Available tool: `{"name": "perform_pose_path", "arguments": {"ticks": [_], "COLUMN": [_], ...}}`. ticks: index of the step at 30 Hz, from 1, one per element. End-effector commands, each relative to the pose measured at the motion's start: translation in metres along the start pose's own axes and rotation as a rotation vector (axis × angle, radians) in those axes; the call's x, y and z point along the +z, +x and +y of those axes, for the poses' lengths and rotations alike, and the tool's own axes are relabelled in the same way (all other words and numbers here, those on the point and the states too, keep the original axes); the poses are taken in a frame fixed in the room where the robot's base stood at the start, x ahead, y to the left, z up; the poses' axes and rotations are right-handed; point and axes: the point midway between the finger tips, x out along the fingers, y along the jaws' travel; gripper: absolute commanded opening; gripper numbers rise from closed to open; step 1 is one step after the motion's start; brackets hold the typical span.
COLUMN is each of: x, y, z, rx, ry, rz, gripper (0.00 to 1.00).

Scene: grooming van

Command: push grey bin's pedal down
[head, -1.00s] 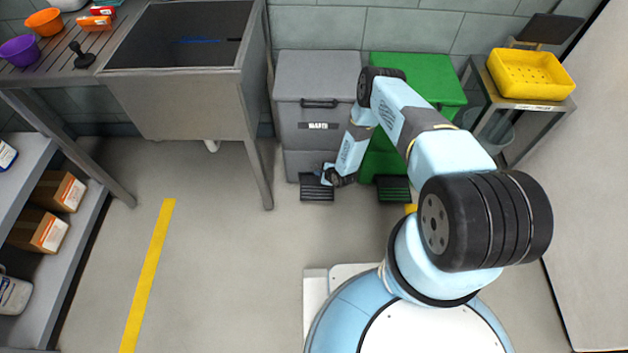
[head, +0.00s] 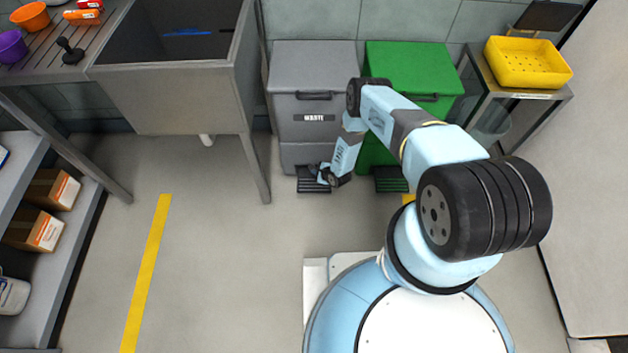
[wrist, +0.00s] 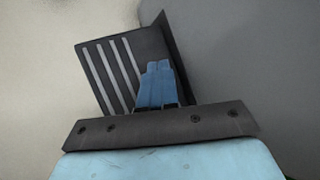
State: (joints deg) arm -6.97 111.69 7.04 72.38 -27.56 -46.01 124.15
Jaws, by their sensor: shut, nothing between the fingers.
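The grey bin (head: 312,75) stands against the back wall with its lid shut. Its black ribbed pedal (head: 313,186) sticks out at the foot of its front. In the wrist view the pedal (wrist: 104,72) shows pale stripes and lies just beyond my fingers. My gripper (head: 317,170) is at the pedal, near the bin's front. In the wrist view the blue fingers of my gripper (wrist: 157,84) are together and empty, overlapping the right part of the pedal. I cannot tell whether they touch it. My wrist hides part of the pedal's right side in the head view.
A green bin (head: 408,62) with its own black pedal (head: 391,180) stands close on the right. A sink unit (head: 190,95) with a leg near the grey bin is on the left. The floor in front is clear, with a yellow stripe (head: 148,265).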

Motion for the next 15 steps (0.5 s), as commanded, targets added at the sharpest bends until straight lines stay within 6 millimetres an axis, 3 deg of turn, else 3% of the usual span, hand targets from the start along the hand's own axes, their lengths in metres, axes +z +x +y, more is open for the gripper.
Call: {"name": "perform_pose_path", "arguments": {"ticks": [15], "x": [-0.022], "y": [0.03], "z": [0.022], "rx": [-0.001], "ry": [0.0], "rz": [0.0], "gripper": [0.0]}}
